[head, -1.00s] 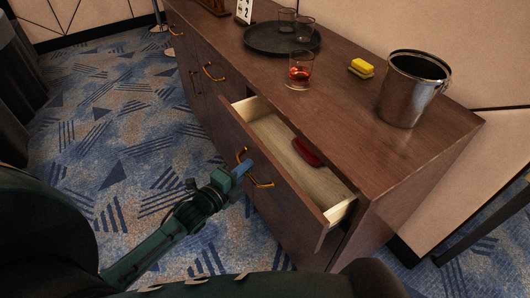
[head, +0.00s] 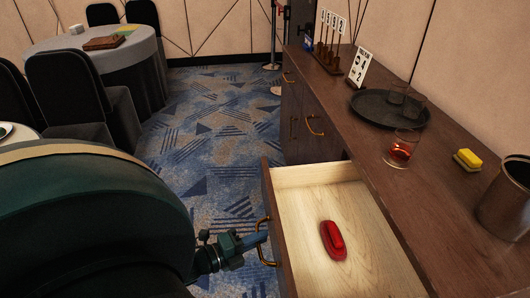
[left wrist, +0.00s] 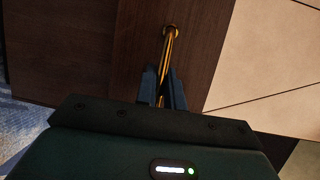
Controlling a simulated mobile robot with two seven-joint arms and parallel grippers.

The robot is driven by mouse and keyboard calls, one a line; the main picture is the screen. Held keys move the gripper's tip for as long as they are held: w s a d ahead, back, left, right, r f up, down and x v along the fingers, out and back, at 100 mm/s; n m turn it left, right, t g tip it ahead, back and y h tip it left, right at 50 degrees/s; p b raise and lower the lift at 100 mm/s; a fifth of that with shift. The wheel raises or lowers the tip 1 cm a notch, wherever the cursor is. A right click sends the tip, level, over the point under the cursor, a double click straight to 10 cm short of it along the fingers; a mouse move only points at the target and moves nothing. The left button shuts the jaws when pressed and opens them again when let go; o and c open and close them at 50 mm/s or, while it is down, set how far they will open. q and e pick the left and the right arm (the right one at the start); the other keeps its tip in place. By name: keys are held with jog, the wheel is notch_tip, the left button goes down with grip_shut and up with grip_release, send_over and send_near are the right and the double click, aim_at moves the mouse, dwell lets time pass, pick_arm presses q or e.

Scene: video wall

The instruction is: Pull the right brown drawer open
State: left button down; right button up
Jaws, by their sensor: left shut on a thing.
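The right brown drawer (head: 312,174) is pulled well out of the sideboard, and its pale wooden inside shows. A red object (head: 333,240), perhaps a brush or stapler, lies in it. My left gripper (head: 262,238) is at the brass handle (head: 262,254) on the drawer's front. In the left wrist view, the fingers (left wrist: 162,88) are shut on the handle (left wrist: 170,45), which runs between them. The right gripper is in neither view.
Carpet (head: 225,150) is clear left of the drawer. Chairs and a round table (head: 90,45) stand farther left.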

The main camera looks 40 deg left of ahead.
pick_arm(q)
jog(key=c, duration=1.5)
grip_release()
jog(key=v, duration=1.3)
jog(key=shift+s+a, duration=0.1)
jog(key=shift+s, duration=0.1)
